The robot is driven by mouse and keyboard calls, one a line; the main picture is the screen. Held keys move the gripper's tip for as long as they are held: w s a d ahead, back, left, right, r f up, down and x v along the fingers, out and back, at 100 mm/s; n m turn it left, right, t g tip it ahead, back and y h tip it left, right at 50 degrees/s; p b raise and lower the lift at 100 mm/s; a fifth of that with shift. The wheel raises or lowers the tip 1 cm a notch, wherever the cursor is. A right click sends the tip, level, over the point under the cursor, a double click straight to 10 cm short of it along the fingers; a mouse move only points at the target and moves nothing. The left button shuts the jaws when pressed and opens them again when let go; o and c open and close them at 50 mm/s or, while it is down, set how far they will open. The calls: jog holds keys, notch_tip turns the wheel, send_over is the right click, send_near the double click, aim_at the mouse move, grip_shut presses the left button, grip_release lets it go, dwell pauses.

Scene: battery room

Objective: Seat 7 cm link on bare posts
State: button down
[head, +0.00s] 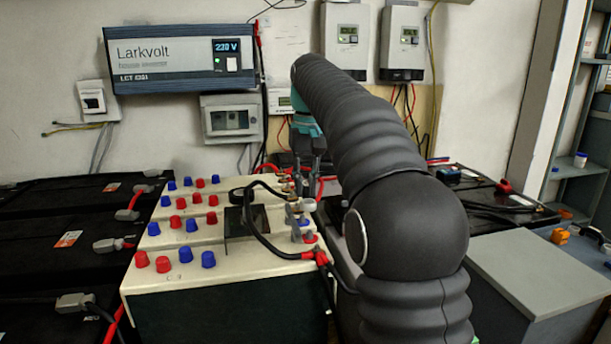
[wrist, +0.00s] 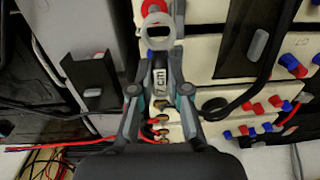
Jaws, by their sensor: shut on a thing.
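My gripper (wrist: 159,92) is shut on a grey link marked "7 CM" (wrist: 159,78), with one finger on each side of it. A pale ring (wrist: 160,43) shows at the link's far end in the wrist view; whether it belongs to the link is unclear. In the head view my gripper (head: 306,150) points down above the back right of the cream battery case (head: 150,270), and the link cannot be made out there. Brass-coloured posts (head: 293,201) stand along that case's right side; they also show in the wrist view (wrist: 276,102). I cannot tell whether the link touches any post.
Red and blue caps (head: 186,254) stand in rows on the case. A black holder (wrist: 92,85) is left of my gripper in the wrist view. A grey box (head: 520,265) stands at right.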

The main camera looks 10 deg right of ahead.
aim_at(305, 202)
jog(key=shift+f+b, duration=1.1)
jog(key=shift+f, duration=1.1)
jog(key=shift+s+d+p, duration=0.1)
jog(key=shift+s+p, duration=0.05)
jog(key=shift+p, duration=0.45)
jog(key=shift+f, duration=1.2)
dwell(1.8)
